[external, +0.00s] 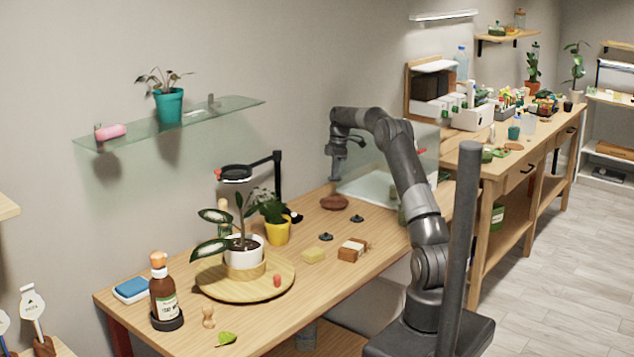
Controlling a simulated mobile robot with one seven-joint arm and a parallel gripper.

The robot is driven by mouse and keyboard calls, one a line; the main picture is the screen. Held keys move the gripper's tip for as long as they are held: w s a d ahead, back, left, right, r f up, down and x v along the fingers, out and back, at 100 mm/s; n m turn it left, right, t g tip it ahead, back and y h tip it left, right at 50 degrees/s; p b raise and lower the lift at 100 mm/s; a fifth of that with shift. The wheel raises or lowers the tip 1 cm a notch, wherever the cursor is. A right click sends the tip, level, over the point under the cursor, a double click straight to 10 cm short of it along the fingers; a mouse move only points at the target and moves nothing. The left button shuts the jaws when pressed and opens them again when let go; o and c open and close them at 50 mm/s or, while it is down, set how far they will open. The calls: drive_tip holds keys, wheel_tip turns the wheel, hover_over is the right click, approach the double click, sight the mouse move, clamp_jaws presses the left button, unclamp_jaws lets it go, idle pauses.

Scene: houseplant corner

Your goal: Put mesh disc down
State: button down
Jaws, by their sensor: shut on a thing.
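My gripper (335,178) points down above the far right part of the wooden table, in front of the clear-walled tray. It is shut on the mesh disc, but the disc is too small and dark to make out between the fingers. Two small dark round pieces lie on the table: one dark piece (325,237) near the yellow sponge and another dark piece (357,218) farther back. I cannot tell whether they are mesh discs. A brown oval object (334,202) lies below my gripper.
A round wooden board (212,287) holds a white-potted plant (244,252). A yellow pot (277,233), a yellow sponge (313,256) and brown blocks (352,250) stand nearby. A black lamp (278,180) rises behind. A glass shelf (225,108) is on the wall. The table's front right is clear.

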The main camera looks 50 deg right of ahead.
sight(333, 205)
wheel_tip(333, 205, down, 10)
drive_tip(key=shift+a+f, duration=0.1)
drive_tip(key=shift+f, duration=0.15)
drive_tip(key=shift+f, duration=0.1)
idle(0.4)
drive_tip(key=c, duration=1.5)
unclamp_jaws()
